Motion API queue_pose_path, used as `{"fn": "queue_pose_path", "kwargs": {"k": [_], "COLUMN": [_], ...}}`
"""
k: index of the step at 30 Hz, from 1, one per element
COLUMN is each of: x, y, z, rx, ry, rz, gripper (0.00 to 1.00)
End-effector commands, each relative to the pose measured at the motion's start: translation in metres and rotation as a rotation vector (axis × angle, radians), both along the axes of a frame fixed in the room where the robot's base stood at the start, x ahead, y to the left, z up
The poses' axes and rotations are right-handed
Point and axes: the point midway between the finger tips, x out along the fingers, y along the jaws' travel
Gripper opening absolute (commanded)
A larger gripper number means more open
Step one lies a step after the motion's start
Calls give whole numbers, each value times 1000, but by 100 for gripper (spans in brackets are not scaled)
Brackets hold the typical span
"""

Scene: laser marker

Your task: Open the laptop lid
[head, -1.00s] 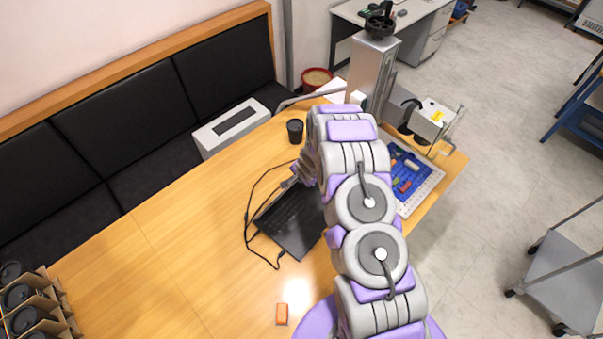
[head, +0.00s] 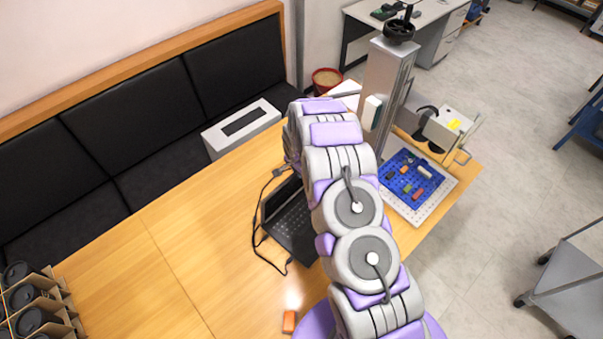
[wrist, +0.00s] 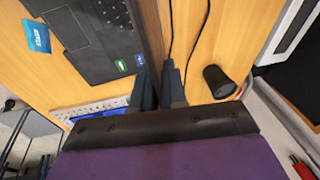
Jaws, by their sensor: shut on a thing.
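The black laptop (head: 291,228) lies on the wooden table, with its keyboard showing left of my arm in the head view. Its keyboard base (wrist: 88,60) also shows at the upper left of the wrist view. The lid (wrist: 152,30) is raised and seen nearly edge-on as a dark strip beside the keyboard. My gripper (wrist: 158,82) is shut on the lid's edge, its dark fingers close together around it. In the head view, my arm hides the gripper and part of the laptop.
A black cup (wrist: 218,80) stands on the table right of my fingers in the wrist view. Cables (head: 257,235) run along the laptop's left side. A blue and white board with small blocks (head: 422,202) is right of my arm. An orange block (head: 289,321) lies near the front.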

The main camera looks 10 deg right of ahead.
Motion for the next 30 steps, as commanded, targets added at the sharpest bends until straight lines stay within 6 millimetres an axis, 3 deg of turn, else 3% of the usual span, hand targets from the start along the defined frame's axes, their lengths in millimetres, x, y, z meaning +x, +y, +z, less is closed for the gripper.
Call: {"fn": "queue_pose_path", "kwargs": {"k": [30], "x": [52], "y": [49], "z": [-2], "rx": [-193], "ry": [213], "rz": [-1], "gripper": [0]}}
